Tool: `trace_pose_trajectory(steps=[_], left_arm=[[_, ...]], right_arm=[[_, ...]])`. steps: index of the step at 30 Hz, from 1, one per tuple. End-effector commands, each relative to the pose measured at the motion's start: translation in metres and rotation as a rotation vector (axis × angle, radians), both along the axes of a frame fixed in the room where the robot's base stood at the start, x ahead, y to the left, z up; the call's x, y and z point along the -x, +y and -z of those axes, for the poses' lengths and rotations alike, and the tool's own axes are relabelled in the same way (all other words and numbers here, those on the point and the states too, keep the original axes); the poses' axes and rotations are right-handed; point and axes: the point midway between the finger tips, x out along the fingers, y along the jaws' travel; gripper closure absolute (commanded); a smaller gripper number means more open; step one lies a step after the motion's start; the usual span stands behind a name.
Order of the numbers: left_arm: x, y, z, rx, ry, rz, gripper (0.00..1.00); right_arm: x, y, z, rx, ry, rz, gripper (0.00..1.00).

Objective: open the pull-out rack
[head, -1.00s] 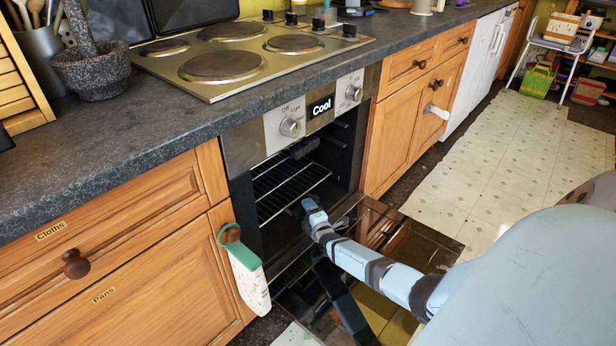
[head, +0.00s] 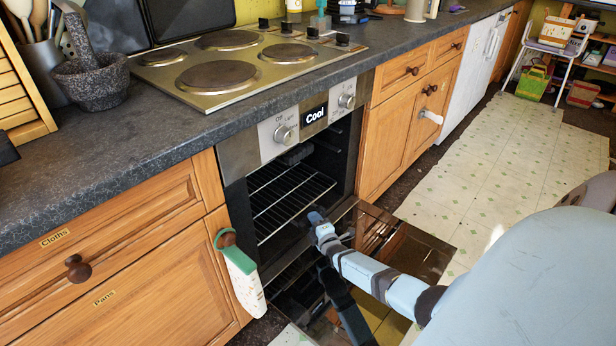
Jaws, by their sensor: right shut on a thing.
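The pull-out rack (head: 284,196) is a wire shelf inside the oven (head: 250,160), whose door (head: 400,255) is folded down. The rack's front edge is near the mouth of the oven, and much of its wire grid shows. My right gripper (head: 315,216) is at the right part of the rack's front edge, shut on the rack. The fingertips are small and dark here, so the exact grip is hard to see. My left gripper is not in view.
A cooktop (head: 240,65) and a stone mortar (head: 92,75) are on the worktop above. An oven glove (head: 240,275) hangs from a knob left of the oven. Wooden cupboards flank the oven. The pale vinyl floor (head: 470,180) at right is clear.

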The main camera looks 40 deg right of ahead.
Motion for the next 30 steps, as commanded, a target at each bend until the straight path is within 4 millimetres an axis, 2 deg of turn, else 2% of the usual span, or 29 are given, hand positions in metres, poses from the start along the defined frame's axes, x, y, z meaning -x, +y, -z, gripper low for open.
trace_pose_trajectory(steps=[1, 8, 15, 19, 24, 30], left_arm=[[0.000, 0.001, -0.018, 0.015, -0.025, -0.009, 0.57], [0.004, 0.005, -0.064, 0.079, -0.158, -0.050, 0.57], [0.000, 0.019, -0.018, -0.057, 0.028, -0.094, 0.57], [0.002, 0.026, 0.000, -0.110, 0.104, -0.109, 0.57], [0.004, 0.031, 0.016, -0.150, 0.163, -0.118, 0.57], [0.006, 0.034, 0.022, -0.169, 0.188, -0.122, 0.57]], right_arm=[[0.014, -0.001, -0.006, 0.000, 0.005, 0.001, 1.00], [0.071, -0.005, -0.005, -0.001, 0.006, 0.000, 1.00], [0.127, -0.010, -0.004, -0.002, 0.005, 0.001, 1.00], [0.152, -0.012, -0.002, -0.002, 0.005, 0.001, 1.00], [0.172, -0.013, -0.001, -0.001, 0.004, 0.000, 1.00], [0.180, -0.014, 0.000, -0.002, 0.000, 0.000, 1.00]])
